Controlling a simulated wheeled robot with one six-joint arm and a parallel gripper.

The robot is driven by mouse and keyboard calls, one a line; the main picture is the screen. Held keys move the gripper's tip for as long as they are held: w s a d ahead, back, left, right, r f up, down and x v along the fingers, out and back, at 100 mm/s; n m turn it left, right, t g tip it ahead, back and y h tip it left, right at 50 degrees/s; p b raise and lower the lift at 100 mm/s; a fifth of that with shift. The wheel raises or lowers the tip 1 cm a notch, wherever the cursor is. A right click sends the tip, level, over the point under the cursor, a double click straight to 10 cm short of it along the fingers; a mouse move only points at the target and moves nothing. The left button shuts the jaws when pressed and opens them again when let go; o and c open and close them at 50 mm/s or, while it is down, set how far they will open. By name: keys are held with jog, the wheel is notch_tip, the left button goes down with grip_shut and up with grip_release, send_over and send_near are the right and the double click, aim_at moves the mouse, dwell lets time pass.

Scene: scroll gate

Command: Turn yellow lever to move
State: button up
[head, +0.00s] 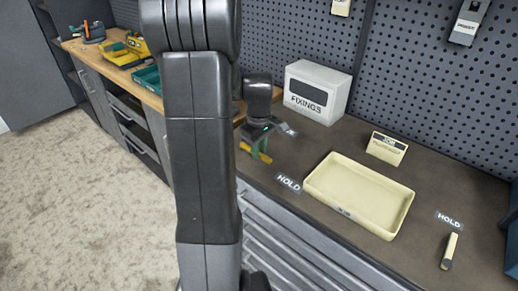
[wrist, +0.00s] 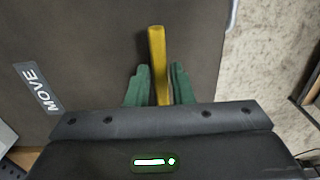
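The yellow lever (wrist: 157,60) is a slim bar that runs lengthwise between the two green fingers of my gripper (wrist: 160,70) in the wrist view. Its far end extends past the fingertips; its near end is hidden by the gripper body. Narrow gaps seem to show on both sides of the lever, so the fingers are around it but not visibly pressed on it. A MOVE label (wrist: 39,88) lies to the left. In the head view my gripper (head: 260,146) is low over the near left bench, with the yellow lever (head: 256,154) partly hidden beneath it.
A cream tray (head: 402,211) sits right of my gripper, with HOLD labels (head: 288,183) (head: 449,221) nearby. A white FIXINGS box (head: 303,113) stands behind. A small cream-and-black item (head: 449,251) lies at the right. A pegboard wall (head: 420,80) bounds the back.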

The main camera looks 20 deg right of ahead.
grip_shut()
jog(key=shift+d, duration=0.1)
jog(key=n, duration=0.1)
jog(key=w+d+n, duration=0.1)
jog(key=n, duration=0.1)
jog(key=shift+w+d+p, duration=0.2)
jog(key=shift+d+p, duration=0.05)
jog(key=shift+p, duration=0.1)
jog(key=w+n, duration=0.1)
jog(key=n, duration=0.1)
jog(key=w+d+n, duration=0.1)
jog(key=n, duration=0.1)
jog(key=shift+d+p, duration=0.1)
jog(key=shift+p, duration=0.2)
jog(key=w+n, duration=0.2)
jog(key=n, duration=0.1)
jog(key=shift+d, duration=0.25)
jog(key=shift+w+n+p, duration=0.25)
jog(key=shift+w+n, duration=0.25)
jog(key=shift+n, duration=0.45)
jog(key=shift+w+n+p, duration=0.2)
jog(key=shift+w+n, duration=0.3)
jog(key=shift+n, duration=0.45)
jog(key=shift+w, duration=0.1)
